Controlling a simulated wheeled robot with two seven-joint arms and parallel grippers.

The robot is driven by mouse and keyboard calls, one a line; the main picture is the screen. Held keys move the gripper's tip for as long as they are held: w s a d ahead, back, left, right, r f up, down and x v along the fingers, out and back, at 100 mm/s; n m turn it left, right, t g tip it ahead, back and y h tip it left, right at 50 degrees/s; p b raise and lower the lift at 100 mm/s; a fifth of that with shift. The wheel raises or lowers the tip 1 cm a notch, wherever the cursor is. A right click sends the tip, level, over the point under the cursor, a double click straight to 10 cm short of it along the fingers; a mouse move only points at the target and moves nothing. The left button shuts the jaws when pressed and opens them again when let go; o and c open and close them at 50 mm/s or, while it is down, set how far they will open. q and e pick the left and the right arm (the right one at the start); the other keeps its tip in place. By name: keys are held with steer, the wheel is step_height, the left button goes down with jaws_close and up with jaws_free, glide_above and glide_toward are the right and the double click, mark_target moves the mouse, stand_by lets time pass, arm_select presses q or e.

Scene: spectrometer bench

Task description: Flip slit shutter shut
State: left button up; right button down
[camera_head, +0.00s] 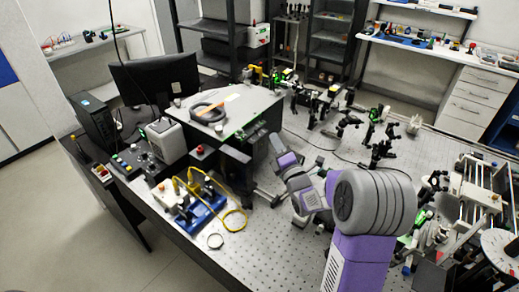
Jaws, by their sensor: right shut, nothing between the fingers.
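A box-shaped instrument (262,103) with a light grey top and dark sides stands on the perforated optical bench, left of the middle; it looks like the spectrometer. My right arm reaches in from the lower right. Its purple and grey gripper (274,143) is shut and empty, close to the box's right front side. I cannot tell whether it touches the box. The slit shutter cannot be made out; it is too small or hidden behind my gripper. My left gripper is not in view.
Posts with optics (381,150) stand on the bench (270,245) right of the box. A yellow cable (236,222) and a blue-based device (205,211) lie at the front left. A monitor (157,79) stands behind. The bench's front middle is fairly clear.

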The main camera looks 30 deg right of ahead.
mark_target(256, 132)
arm_select(q)
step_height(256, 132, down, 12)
steer(key=b, duration=1)
arm_select(e)
step_height(256, 132, down, 12)
steer(key=shift+w+f, duration=0.15)
arm_select(q)
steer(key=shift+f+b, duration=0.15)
steer(key=shift+b, duration=0.15)
arm_select(e)
steer(key=x, duration=1.4)
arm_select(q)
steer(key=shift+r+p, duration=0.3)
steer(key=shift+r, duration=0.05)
arm_select(e)
steer(key=shift+d+r+m+g, duration=0.1)
steer(key=shift+r+m+g, duration=0.2)
steer(key=shift+m+g, duration=0.4)
arm_select(q)
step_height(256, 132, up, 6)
steer(key=p, duration=0.6)
arm_select(e)
steer(key=m+g, duration=0.1)
steer(key=m, duration=0.1)
steer(key=d+m+g, duration=0.1)
steer(key=m, duration=0.1)
steer(key=w+d+r+m+g, duration=0.1)
steer(key=m, duration=0.1)
steer(key=shift+r+g, duration=0.1)
steer(key=shift+g, duration=0.2)
